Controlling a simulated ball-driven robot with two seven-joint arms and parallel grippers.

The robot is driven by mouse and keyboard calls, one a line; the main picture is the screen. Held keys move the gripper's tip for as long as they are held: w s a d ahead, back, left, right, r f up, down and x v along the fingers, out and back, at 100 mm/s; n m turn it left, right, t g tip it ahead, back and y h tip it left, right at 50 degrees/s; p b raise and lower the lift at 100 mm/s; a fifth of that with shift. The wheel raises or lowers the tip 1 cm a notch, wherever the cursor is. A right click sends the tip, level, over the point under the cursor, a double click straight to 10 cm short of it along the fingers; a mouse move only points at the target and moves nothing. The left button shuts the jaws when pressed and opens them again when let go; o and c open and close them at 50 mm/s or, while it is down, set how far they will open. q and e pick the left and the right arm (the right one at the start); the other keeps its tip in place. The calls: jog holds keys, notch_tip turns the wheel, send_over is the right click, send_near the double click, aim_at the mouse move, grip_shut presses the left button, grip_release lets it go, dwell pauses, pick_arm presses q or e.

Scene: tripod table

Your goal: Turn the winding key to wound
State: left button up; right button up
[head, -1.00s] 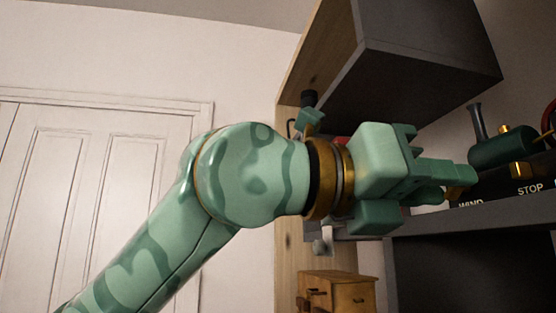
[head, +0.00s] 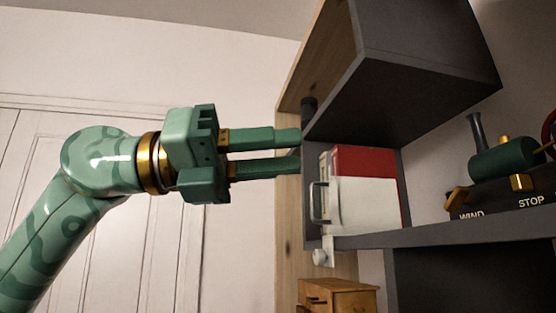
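A green toy steam engine (head: 503,159) with a dark chimney sits on a dark base on the grey shelf at the right. A brass winding key (head: 457,200) sticks out at the base's left end, above the word WIND; the word STOP is farther right. The key looks tilted, but its exact angle is hard to tell. My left gripper (head: 294,151) is open and empty, its two fingers pointing right, well to the left of the key and apart from it. My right gripper is out of view.
A grey cabinet (head: 415,75) overhangs above. A small wooden drawer box (head: 338,296) is below.

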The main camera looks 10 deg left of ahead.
pick_arm(q)
jog(key=w+a+r+n+t+h+p, duration=0.1)
jog(key=w+n+p, duration=0.4)
jog(key=w, duration=0.5)
jog(key=w+a+r+n+t+h+p, duration=0.1)
jog(key=w+r+n+t+h+p, duration=0.1)
jog(key=w+r+n+p, duration=0.2)
jog(key=w+n+p, duration=0.1)
jog(key=w+p, duration=0.2)
jog(key=w, duration=0.4)
jog(key=shift+w+a+r+n, duration=0.2)
jog(key=shift+w+a+n, duration=0.1)
